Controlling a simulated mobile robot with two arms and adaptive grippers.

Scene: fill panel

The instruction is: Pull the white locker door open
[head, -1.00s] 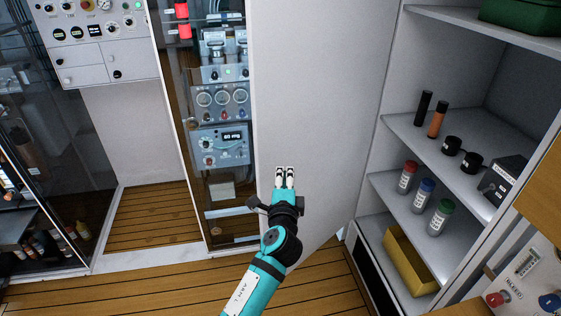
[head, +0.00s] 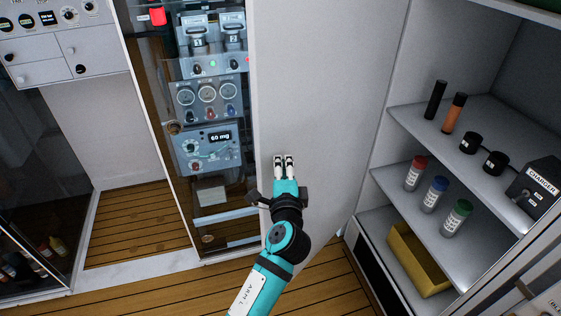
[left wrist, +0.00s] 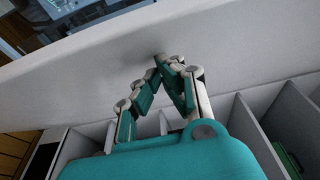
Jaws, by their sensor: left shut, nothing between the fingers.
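The white locker door (head: 325,90) stands swung open in the middle of the head view, its free edge at the left. Its face is a plain white panel, and no handle shows on it. My left gripper (head: 284,159) is in front of this face, near the free edge, shut and empty. In the left wrist view the fingertips (left wrist: 167,60) meet close to the white door panel (left wrist: 110,65); I cannot tell whether they touch it. My right gripper is not in view.
Open shelves (head: 400,190) at the right hold capped bottles (head: 434,194), dark cylinders and a charger box (head: 536,190). A yellow bin (head: 418,260) sits low there. An instrument cabinet (head: 207,150) stands left of the door. Wooden floor (head: 140,290) shows below.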

